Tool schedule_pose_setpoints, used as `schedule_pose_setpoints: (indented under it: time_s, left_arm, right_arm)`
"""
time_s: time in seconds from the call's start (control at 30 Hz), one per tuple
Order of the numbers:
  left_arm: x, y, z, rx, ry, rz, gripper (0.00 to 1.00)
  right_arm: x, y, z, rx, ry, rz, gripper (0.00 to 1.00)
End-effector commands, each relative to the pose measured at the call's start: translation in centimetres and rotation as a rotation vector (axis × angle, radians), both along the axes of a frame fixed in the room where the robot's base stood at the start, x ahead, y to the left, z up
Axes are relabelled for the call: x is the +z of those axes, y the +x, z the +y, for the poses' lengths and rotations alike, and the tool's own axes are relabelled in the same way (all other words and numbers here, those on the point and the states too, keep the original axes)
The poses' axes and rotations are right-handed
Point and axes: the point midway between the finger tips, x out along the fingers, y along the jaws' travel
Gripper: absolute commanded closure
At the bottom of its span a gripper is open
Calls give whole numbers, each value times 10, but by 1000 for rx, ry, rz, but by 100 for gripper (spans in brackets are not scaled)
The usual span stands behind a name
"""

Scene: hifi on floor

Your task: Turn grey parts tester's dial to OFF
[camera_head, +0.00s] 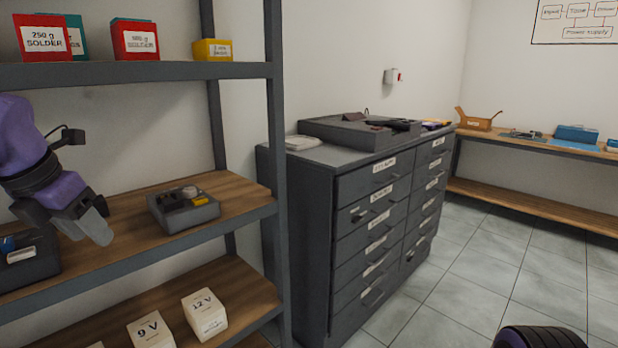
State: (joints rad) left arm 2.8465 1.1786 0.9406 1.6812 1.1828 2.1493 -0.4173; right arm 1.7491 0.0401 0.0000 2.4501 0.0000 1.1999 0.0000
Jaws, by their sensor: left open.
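A small grey device (183,211), which looks like the grey parts tester, sits on the wooden middle shelf of the rack at the left. A round dark knob and a pale round part show on its top, with a yellow piece at its right side. The dial's setting is too small to read. My left gripper (97,232) is to the left of the device and apart from it, with its grey fingers pointing down and to the right. It is open and holds nothing that I can see. My right gripper is not in view; a dark, purple-tinged rounded part of mine shows at the bottom right.
Rack posts (277,170) and an upper shelf (130,73) with solder boxes frame the device. A dark bin (30,262) stands left on the same shelf. White voltage boxes (205,314) are below. A grey drawer cabinet (322,240) stands right; open tiled floor lies beyond.

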Motion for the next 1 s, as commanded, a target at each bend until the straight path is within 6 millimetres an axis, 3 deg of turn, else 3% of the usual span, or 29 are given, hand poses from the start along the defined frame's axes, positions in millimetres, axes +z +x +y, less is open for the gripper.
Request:
schedule_pose_setpoints:
  time_s: [0.27,0.47,0.67,0.73,0.87,0.9,0.97,1.0]
  left_arm:
    - [-45,27,-6,-12,227,73,52]
    - [-97,49,-13,-81,477,139,52]
    - [-181,65,-27,-297,832,219,52]
    - [-223,63,-35,-445,977,250,52]
    - [-321,30,-58,-897,1219,302,52]
    - [-351,10,-65,-1063,1258,312,52]
    - [-391,-26,-76,-1312,1280,323,52]
    - [-414,-54,-81,-1474,1272,330,52]
  right_arm:
    - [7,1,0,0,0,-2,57]
    - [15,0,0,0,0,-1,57]
    - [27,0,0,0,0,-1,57]
    - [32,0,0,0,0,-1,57]
    - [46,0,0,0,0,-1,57]
    - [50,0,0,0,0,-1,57]
    - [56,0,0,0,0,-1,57]
    - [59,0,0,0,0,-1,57]
